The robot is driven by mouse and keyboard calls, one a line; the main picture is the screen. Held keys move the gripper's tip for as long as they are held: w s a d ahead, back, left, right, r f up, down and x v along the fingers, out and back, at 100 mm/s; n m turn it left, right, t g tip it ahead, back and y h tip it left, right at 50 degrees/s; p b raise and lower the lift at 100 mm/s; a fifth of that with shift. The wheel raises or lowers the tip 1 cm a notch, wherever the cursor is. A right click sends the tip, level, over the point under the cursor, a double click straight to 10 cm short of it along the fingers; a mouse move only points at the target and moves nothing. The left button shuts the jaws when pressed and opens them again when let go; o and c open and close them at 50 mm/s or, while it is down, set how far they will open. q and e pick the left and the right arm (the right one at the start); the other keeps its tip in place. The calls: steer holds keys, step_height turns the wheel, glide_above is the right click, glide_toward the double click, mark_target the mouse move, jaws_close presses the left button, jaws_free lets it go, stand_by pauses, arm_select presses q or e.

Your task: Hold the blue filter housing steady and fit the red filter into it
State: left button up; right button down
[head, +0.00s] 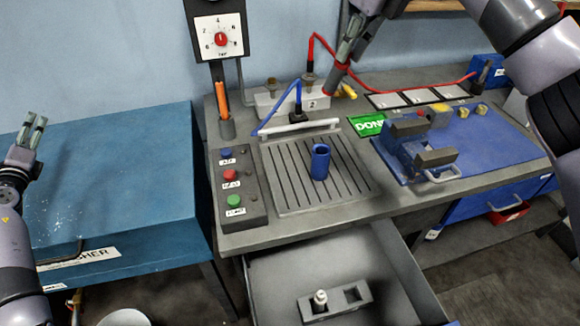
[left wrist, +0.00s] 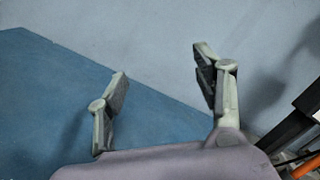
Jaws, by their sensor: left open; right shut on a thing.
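The blue filter housing (head: 320,161) is a blue cylinder with an open top. It stands upright on the slotted grey plate (head: 292,200) in the middle of the bench. My right gripper (head: 336,76) is above and behind the housing, apart from it, pointing down. A small red piece (head: 327,86), apparently the red filter, shows at its fingertips; the rest is hidden by the fingers. My left gripper (head: 25,141) is open and empty over the blue cabinet at far left. Its spread fingers also show in the left wrist view (left wrist: 163,88).
A button panel (head: 234,190) stands left of the plate, a blue clamp fixture (head: 420,150) right of it. Red and blue cables run behind. An open drawer (head: 395,285) below holds a grey block (head: 335,302). The blue cabinet top (head: 110,160) is clear.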

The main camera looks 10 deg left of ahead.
arm_select(q)
steer(key=w+d+m+h, duration=0.4)
steer(key=w+d, duration=0.1)
steer(key=d, duration=0.4)
steer(key=w+d+m+h, duration=0.3)
steer(key=w+d, duration=0.2)
steer(key=d, duration=0.5)
steer(key=m+g+h, duration=0.6)
steer(key=m+h, duration=0.3)
steer(key=m, duration=0.5)
glide_toward(315, 160)
steer(key=x, duration=1.2)
steer(key=shift+r, duration=0.1)
jaws_close()
